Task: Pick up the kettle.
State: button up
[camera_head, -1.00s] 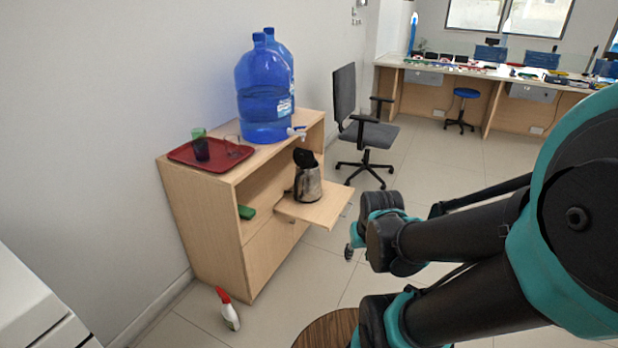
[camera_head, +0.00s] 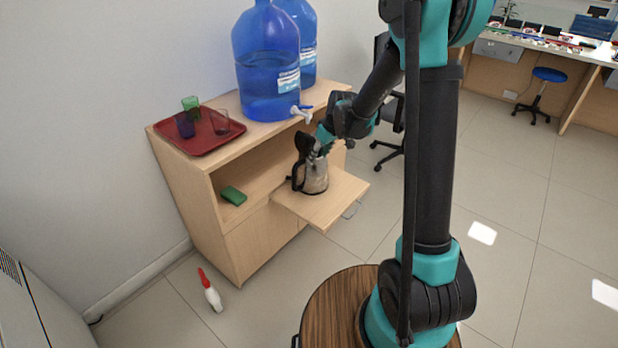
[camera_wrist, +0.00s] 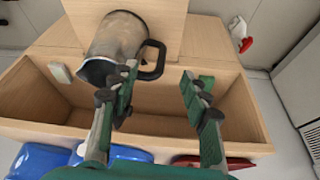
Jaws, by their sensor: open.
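My gripper (camera_head: 324,146) is at the kettle's top in the head view, partly hidden by my arm. In the wrist view my gripper (camera_wrist: 160,90) is open and empty. Its left finger overlaps the kettle's rim; its right finger is clear of the handle. I cannot tell whether it touches.
Blue water bottles (camera_head: 267,70) with a tap and a red tray (camera_head: 195,143) with cups stand on the cabinet top (camera_head: 270,128). A green sponge-like block (camera_head: 233,196) lies inside the cabinet. Open floor lies to the right.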

jog(key=n, duration=0.2)
send_near(294, 180)
jog(key=shift+g, duration=0.3)
jog(key=x, duration=0.3)
jog(key=w+x, duration=0.1)
jog(key=x, duration=0.7)
jog(key=shift+w+d+r, duration=0.1)
jog(key=shift+w+r, duration=0.1)
